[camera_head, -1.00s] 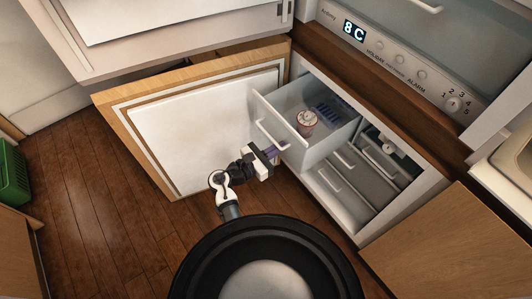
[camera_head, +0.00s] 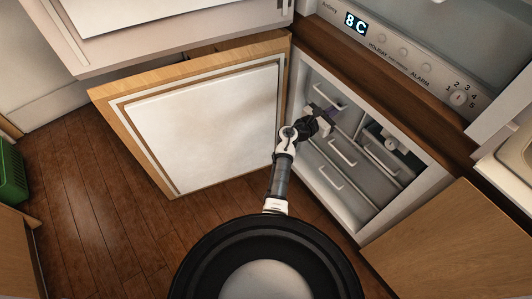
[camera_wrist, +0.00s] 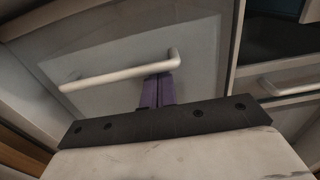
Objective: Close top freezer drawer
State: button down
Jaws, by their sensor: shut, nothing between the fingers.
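The top freezer drawer (camera_wrist: 130,45) has a pale grey front with a white bar handle (camera_wrist: 115,72). In the head view, its front is inside the freezer opening, roughly in line with the other drawers, and is partly hidden by my gripper (camera_head: 331,110). In the wrist view, my purple fingers (camera_wrist: 158,91) are together and empty, at the drawer front just below the right end of the handle. I cannot tell whether they touch it. The drawer's contents are hidden.
The freezer door (camera_head: 200,130) stands wide open to the left. Other drawers with white handles (camera_head: 342,152) are below and beside the top one. A control panel (camera_head: 400,50) is above. The wooden floor (camera_head: 120,210) is clear to the left.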

jog(key=shift+x, duration=0.95)
